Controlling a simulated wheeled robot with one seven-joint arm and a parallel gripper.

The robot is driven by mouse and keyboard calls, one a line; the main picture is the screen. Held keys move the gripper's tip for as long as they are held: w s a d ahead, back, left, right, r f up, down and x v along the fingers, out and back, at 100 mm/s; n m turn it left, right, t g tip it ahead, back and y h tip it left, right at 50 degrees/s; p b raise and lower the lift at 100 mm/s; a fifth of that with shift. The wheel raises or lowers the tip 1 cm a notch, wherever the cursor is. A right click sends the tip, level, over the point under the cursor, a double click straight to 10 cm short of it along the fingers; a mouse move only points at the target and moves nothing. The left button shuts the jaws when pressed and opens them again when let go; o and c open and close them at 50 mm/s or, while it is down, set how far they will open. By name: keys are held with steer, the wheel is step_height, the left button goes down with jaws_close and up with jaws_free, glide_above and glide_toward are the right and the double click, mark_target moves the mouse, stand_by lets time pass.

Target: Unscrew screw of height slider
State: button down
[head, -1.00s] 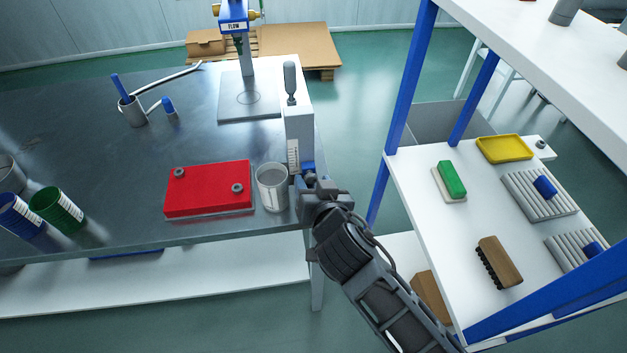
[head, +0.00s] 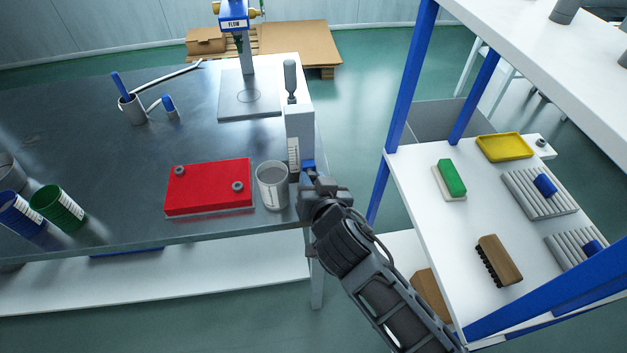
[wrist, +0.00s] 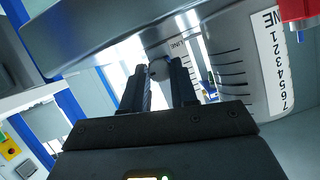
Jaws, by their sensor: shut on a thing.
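The height slider is a blue piece (head: 308,165) on a light grey upright post (head: 299,125) with a printed scale, at the table's right edge. My gripper (head: 309,184) is at this slider in the head view, but its fingertips are hard to make out there. In the wrist view, the two dark fingers of my gripper (wrist: 161,76) stand on either side of a small round grey screw head (wrist: 158,68). They are shut on it. The slider's scale (wrist: 187,45) shows just behind. The screw's thread is hidden.
A grey cup (head: 272,190) stands close to the left of the post, beside a red box (head: 208,187). A white shelf with blue posts (head: 403,85) stands to the right, holding a brush (head: 499,260) and a green block (head: 452,177). A green floor gap lies between.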

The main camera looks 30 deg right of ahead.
steer(key=n, duration=0.1)
steer(key=n+h+b, duration=0.2)
steer(key=shift+w+a+g, duration=0.1)
steer(key=shift+a+g, duration=0.15)
steer(key=shift+g, duration=0.05)
steer(key=shift+a+f+n+h+b, duration=0.15)
steer(key=shift+n+h+b, duration=0.7)
steer(key=shift+n+h, duration=0.55)
steer(key=shift+n, duration=0.3)
steer(key=c, duration=0.9)
jaws_free()
